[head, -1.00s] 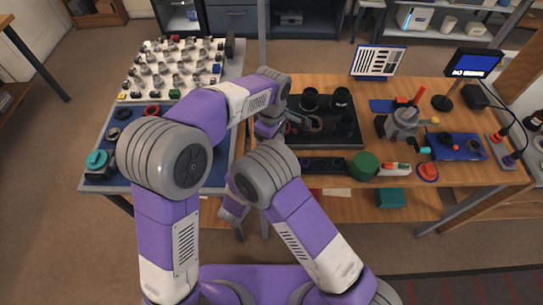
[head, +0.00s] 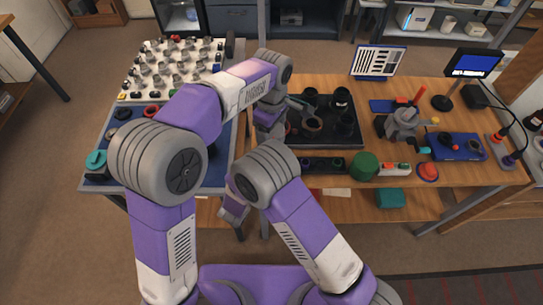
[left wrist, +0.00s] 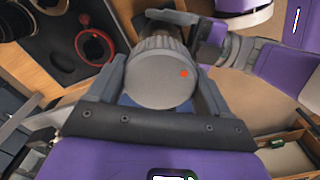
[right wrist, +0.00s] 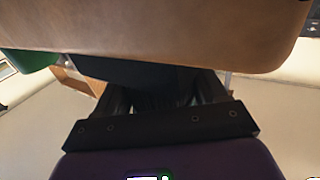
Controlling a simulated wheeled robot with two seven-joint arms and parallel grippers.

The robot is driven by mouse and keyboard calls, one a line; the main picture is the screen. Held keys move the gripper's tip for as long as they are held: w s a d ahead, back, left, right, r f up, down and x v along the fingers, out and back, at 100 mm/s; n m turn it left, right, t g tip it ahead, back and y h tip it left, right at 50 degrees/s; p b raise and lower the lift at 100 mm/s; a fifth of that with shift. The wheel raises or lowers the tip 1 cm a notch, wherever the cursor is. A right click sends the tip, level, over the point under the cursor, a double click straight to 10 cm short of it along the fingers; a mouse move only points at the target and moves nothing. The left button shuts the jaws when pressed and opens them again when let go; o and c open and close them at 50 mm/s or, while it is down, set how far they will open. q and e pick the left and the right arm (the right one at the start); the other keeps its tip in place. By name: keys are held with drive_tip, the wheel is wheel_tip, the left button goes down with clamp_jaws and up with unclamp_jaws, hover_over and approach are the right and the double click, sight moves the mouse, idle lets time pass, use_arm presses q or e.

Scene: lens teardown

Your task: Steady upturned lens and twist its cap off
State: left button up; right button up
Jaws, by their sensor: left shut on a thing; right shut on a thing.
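The cap (left wrist: 152,84) is a grey ribbed disc with an orange-red dot, seen end-on in the left wrist view. My left gripper (left wrist: 160,72) is shut on it, one finger on each side. The lens body is mostly hidden behind the cap. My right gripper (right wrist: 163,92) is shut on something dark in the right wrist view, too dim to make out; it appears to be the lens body. Dark parts beside the cap in the left wrist view seem to belong to that gripper. In the head view my left gripper (head: 271,122) is at the mat's left edge, and my arms hide the lens.
A black mat (head: 325,143) carries several black lens parts and a ring (head: 313,124). A red ring (left wrist: 95,46) lies near the cap. A green cylinder (head: 364,166) stands at the bench front. A brown surface (right wrist: 170,35) fills the upper right wrist view, close to the gripper.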

drive_tip(key=o, duration=1.5)
drive_tip(key=shift+c, duration=0.2)
drive_tip(key=r+p+v, duration=0.1)
drive_tip(key=r+v, duration=0.1)
drive_tip(key=v, duration=0.7)
